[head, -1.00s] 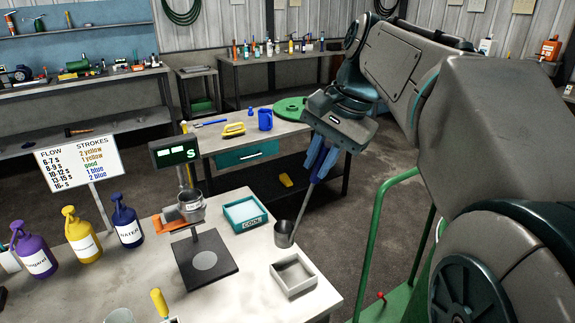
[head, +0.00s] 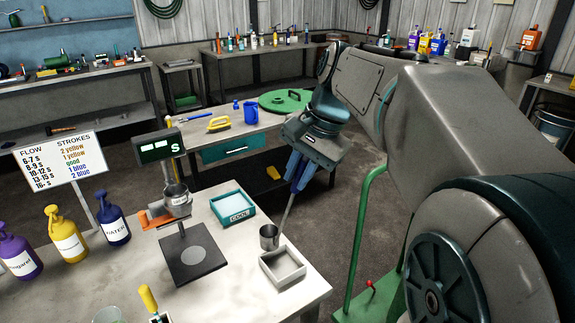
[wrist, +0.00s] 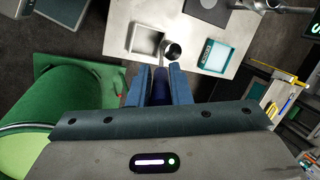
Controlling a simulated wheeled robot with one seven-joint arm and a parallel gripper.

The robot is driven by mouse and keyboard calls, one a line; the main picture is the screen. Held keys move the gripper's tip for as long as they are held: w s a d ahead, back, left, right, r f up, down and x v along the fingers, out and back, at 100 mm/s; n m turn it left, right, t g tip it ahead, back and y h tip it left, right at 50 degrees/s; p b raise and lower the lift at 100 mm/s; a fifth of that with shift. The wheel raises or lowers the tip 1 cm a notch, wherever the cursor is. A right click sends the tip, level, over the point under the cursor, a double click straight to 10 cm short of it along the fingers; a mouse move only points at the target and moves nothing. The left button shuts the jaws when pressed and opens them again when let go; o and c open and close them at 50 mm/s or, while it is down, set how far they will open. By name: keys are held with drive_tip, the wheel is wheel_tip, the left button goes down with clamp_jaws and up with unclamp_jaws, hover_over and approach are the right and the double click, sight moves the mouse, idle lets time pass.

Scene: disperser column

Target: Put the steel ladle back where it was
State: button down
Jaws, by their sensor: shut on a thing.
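The steel ladle hangs from my gripper (head: 303,172), its cup (head: 269,237) low and its thin handle (head: 287,212) slanting up to the fingers. My blue fingers are shut on the handle's top. In the head view the cup shows just behind the white square tray (head: 284,272) at the table's right edge; I cannot tell if they touch. In the wrist view the dark cup (wrist: 172,52) shows beside the tray (wrist: 145,41), between it and the teal COOL tray (wrist: 214,57).
The teal COOL tray (head: 233,208) and a black plate (head: 194,257) with a cup stand are on the near table. Pump bottles (head: 66,236) stand at left. A second bench (head: 233,138) with a blue mug and green lid is behind.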

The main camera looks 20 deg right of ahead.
drive_tip(key=shift+f, duration=0.15)
drive_tip(key=c, duration=1.3)
unclamp_jaws()
drive_tip(key=shift+r, duration=0.35)
drive_tip(key=p+v, duration=0.1)
drive_tip(key=v, duration=1.1)
drive_tip(key=s+a+f+n+h, duration=0.1)
drive_tip(key=s+f+n, duration=0.2)
drive_tip(key=f, duration=0.5)
drive_tip(key=s+a+f+n+h, duration=0.1)
drive_tip(key=s+a+f+n, duration=0.1)
drive_tip(key=f, duration=0.7)
drive_tip(key=s+a+f+n+h, duration=0.1)
drive_tip(key=s+a+f+n, duration=0.1)
drive_tip(key=s+f+n, duration=0.3)
drive_tip(key=shift+s+f+t, duration=0.2)
drive_tip(key=shift+s+f, duration=0.15)
drive_tip(key=shift+f, duration=0.5)
drive_tip(key=shift+s+f+t, duration=0.2)
drive_tip(key=shift+s+f, duration=0.1)
drive_tip(key=shift+f, duration=0.5)
